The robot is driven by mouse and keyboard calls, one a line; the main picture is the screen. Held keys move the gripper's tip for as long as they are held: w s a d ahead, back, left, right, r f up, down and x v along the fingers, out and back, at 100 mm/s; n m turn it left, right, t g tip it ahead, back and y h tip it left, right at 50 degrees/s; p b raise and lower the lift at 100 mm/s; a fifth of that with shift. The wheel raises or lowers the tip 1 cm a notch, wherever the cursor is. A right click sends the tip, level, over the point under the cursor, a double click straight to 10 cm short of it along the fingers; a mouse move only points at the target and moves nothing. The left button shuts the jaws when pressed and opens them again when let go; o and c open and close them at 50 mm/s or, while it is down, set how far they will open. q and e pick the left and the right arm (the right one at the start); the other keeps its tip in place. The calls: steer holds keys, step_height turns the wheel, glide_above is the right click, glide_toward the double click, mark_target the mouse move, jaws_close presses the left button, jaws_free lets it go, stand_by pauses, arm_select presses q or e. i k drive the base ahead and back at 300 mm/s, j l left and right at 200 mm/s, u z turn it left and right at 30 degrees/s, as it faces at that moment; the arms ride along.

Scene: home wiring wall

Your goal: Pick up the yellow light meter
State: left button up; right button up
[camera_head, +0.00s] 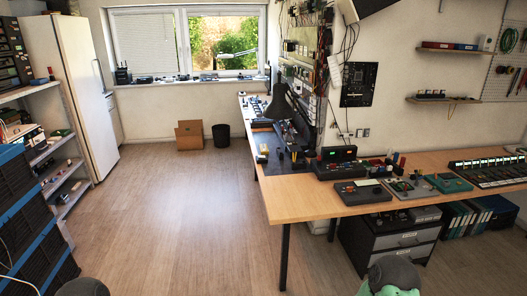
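I cannot clearly make out a yellow light meter. Small yellow items (263,155) stand on the far part of the wooden desk (300,200), near a black lamp; they are too small to tell whether one is the meter. Neither gripper shows.
Several electronic devices, such as a dark grey box (362,192), line the right desk. A drawer unit (395,240) stands beneath. A cardboard box (189,135) and black bin (221,135) stand at the back. Shelves (60,160) line the left. The middle floor is clear.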

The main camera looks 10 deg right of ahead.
mark_target(264, 149)
steer(key=i+j+u, duration=0.1)
steer(key=i+u, duration=0.35)
steer(key=i, duration=1.4)
steer(key=i+z, duration=0.1)
steer(key=i, duration=0.55)
steer(key=i+j, duration=0.1)
steer(key=i, duration=0.55)
steer(key=i+j+z, duration=0.15)
steer(key=i, duration=0.5)
